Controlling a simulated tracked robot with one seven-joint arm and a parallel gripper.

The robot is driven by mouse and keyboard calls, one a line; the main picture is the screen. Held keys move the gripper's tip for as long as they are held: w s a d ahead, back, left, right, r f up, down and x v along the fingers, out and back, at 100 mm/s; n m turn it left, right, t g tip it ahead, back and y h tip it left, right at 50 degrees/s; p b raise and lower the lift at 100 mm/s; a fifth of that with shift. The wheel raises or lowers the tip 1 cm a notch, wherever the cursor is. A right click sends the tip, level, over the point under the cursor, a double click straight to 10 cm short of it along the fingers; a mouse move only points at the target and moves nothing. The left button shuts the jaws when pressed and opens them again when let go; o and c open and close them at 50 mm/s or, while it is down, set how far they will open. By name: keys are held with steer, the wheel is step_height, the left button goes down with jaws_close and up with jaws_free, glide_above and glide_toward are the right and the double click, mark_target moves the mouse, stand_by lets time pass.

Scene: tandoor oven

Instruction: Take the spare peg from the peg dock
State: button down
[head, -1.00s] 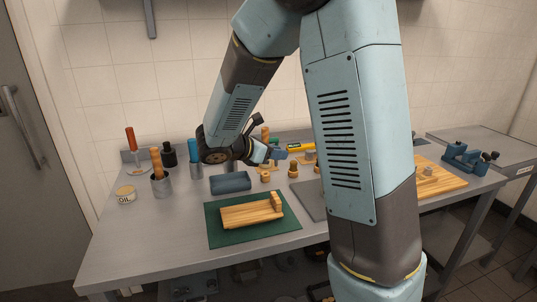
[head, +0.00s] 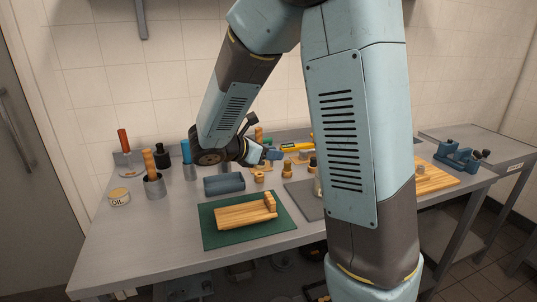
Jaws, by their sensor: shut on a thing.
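My gripper (head: 274,154) is low over the back middle of the steel bench, small in the view. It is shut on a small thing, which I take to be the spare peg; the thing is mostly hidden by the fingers. Small wooden pieces stand close to it: a short light one (head: 259,177) in front and a darker round one (head: 285,167) just below the fingertips. I cannot tell which of these belongs to the peg dock. An upright wooden piece (head: 259,135) shows behind my wrist.
A wooden block (head: 245,213) lies on a green mat (head: 224,239) at the front. A blue-grey trough (head: 224,184) is left of the gripper. A blue vise (head: 460,156) is far right. My arm hides the middle right.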

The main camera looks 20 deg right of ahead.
steer(key=shift+r, duration=0.1)
steer(key=shift+r, duration=1.95)
